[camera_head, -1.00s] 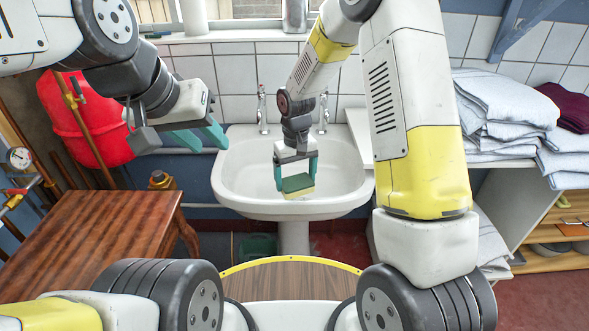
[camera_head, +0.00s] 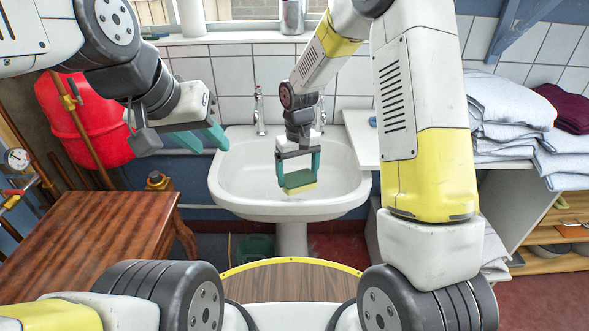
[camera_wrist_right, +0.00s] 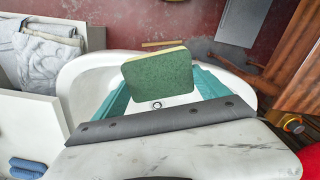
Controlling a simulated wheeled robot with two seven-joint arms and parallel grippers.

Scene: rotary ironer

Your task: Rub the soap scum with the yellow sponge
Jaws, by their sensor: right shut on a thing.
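The yellow sponge (camera_head: 300,182) has a dark green pad on one face; in the right wrist view its green face (camera_wrist_right: 158,78) fills the space between my teal fingers. My right gripper (camera_head: 299,176) is shut on it and holds it over the front part of the white washbasin (camera_head: 226,190). I cannot tell whether the sponge touches the basin. The basin also shows behind the sponge in the wrist view (camera_wrist_right: 85,70), with its drain below the sponge. I cannot make out the soap scum. My left gripper (camera_head: 203,138) is open and empty, left of the basin.
Two taps (camera_head: 259,110) stand at the basin's back. A white counter (camera_head: 362,138) with a small blue item (camera_head: 373,121) adjoins its right. Folded towels (camera_head: 510,105) lie farther right. A wooden table (camera_head: 95,235) and a red tank (camera_head: 85,120) stand at left.

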